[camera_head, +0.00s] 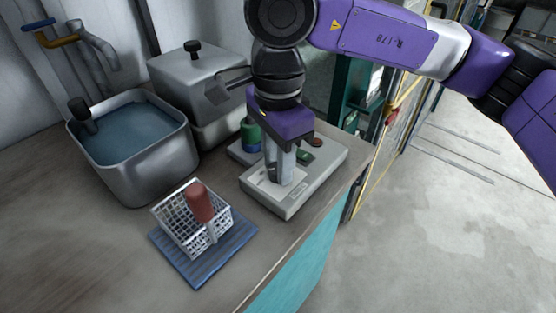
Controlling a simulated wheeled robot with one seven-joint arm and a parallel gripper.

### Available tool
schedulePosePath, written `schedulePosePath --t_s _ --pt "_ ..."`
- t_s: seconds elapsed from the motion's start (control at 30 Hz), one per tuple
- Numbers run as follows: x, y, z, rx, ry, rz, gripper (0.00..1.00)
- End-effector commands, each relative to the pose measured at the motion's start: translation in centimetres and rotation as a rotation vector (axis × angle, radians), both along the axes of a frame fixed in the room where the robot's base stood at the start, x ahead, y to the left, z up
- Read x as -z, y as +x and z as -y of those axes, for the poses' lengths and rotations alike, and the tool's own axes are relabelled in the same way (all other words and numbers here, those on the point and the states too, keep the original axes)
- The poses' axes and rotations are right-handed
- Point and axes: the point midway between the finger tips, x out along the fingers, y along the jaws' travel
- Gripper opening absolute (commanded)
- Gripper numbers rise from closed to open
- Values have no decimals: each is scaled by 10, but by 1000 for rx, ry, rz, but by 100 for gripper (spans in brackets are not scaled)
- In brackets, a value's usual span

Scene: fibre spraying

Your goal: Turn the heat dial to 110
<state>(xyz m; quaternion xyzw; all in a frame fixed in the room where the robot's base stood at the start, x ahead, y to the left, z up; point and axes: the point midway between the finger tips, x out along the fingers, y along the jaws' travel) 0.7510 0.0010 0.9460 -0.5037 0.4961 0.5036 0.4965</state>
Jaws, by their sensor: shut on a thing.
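The grey control box (326,172) sits on the counter near its right edge. My gripper (281,178) points down onto the front part of the box. Its fingers are shut on the heat dial, which they and the gripper body hide almost entirely. The dial's marks and setting cannot be read from here. A green and blue round part (250,134) stands at the back left of the box, partly behind my gripper. A green button (304,156) and a red button (317,142) are on the box's right side.
A metal tank of liquid (180,165) stands at the left, beside a lidded metal container (185,72). A wire basket (176,217) with a red handle (199,203) sits on a blue mat (196,272) in front. Open floor (450,230) lies right of the counter.

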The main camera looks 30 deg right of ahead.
Motion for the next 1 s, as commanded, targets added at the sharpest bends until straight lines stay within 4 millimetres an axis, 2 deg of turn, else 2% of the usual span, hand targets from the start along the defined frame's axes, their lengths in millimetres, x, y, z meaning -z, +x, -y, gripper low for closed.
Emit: schedulePosePath --t_s 0.27,0.47,1.0 --pt "1 0 0 28 -1 -1 0" --pt "2 0 1 125 -3 0 0" --pt "3 0 1 613 -3 2 0"
